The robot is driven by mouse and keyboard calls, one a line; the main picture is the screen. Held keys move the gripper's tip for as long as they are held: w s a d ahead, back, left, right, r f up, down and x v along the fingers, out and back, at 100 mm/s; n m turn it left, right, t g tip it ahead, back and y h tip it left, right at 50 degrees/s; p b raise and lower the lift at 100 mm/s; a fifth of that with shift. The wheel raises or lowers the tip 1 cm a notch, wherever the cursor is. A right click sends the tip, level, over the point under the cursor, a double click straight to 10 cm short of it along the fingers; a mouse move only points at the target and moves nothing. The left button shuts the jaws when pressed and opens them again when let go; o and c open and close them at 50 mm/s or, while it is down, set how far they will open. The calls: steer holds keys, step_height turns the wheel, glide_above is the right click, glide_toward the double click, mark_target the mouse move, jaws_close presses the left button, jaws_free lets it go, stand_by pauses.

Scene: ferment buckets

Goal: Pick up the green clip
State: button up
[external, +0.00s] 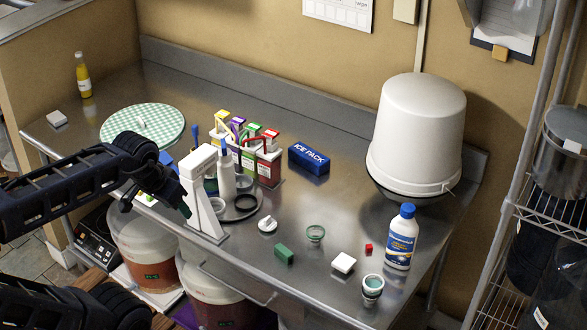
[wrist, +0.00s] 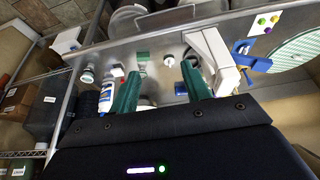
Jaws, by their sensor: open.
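The green clip (external: 254,129) appears to be the green top piece in the row of yellow, purple, green and red ones at the middle of the steel table, in the external view. I cannot make it out in the wrist view. My gripper (external: 183,207) is left of the row and nearer the camera, beside the white upright device (external: 203,190), apart from the clip. In the wrist view my gripper (wrist: 162,70) has its two green fingers spread, with nothing held between them.
A green block (external: 284,254), a small bowl (external: 315,233) and a white-blue bottle (external: 402,238) stand at the front right. A blue ice pack (external: 309,158) lies right of the row. A large white bucket (external: 418,130) stands at the back right.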

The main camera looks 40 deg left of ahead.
steer(key=n+g, duration=0.5)
steer(key=n, duration=1)
glide_above(284, 250)
step_height(284, 250, down, 21)
step_height(284, 250, down, 10)
steer(key=shift+f, duration=0.1)
jaws_close()
